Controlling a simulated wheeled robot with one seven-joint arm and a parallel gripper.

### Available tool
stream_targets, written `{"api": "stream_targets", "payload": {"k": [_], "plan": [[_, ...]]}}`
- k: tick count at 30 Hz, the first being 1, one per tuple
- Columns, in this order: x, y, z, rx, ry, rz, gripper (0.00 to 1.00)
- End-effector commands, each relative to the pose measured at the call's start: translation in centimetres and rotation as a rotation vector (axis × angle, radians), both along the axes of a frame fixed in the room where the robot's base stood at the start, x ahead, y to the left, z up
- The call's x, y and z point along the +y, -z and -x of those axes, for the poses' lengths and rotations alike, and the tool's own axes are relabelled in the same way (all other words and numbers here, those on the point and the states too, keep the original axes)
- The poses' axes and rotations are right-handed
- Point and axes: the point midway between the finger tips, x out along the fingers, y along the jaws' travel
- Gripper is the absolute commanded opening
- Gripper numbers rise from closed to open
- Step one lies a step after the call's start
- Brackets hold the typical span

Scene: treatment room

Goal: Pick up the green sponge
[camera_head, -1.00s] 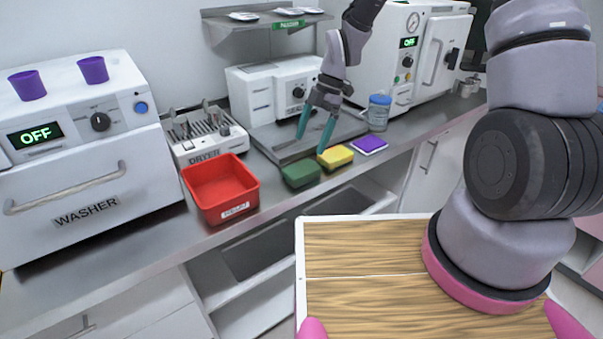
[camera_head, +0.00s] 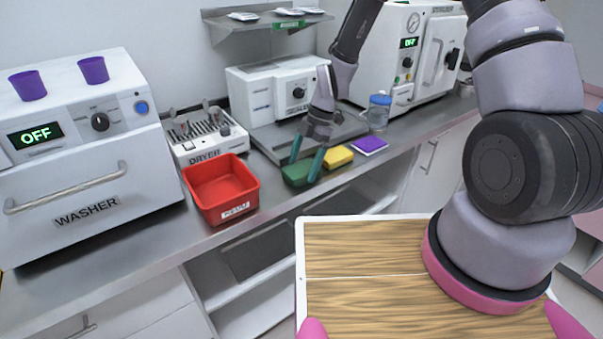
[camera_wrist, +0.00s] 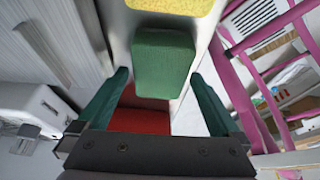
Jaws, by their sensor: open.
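The green sponge (camera_head: 297,173) lies on the steel counter (camera_head: 258,204) near its front edge, between the red bin and the yellow sponge. My gripper (camera_head: 304,168) is open and reaches down at the green sponge, with one finger partly in front of it. In the wrist view the green sponge (camera_wrist: 164,62) lies ahead, between the lines of the two open fingers (camera_wrist: 160,100). The fingers do not appear to touch it, though the exact height gap is hard to tell.
The yellow sponge (camera_head: 338,157) sits close to the right of the green one, with a purple sponge (camera_head: 370,145) beyond. The red bin (camera_head: 222,188) stands at left. A dark tray (camera_head: 275,140) and the sealer (camera_head: 275,88) are behind.

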Motion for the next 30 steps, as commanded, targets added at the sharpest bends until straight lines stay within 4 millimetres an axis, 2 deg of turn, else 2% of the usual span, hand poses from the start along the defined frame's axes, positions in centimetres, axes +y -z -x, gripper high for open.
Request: {"api": "stream_targets", "payload": {"k": [20, 21, 23, 24, 27, 30], "plan": [[0.00, 0.47, -0.01, 0.000, 0.000, 0.000, 1.00], [0.00, 0.47, -0.01, 0.000, 0.000, 0.000, 0.92], [0.00, 0.47, -0.01, 0.000, 0.000, 0.000, 0.69], [0.00, 0.47, -0.01, 0.000, 0.000, 0.000, 0.54], [0.00, 0.47, -0.01, 0.000, 0.000, 0.000, 0.20], [0.00, 0.47, -0.01, 0.000, 0.000, 0.000, 0.20]]}}
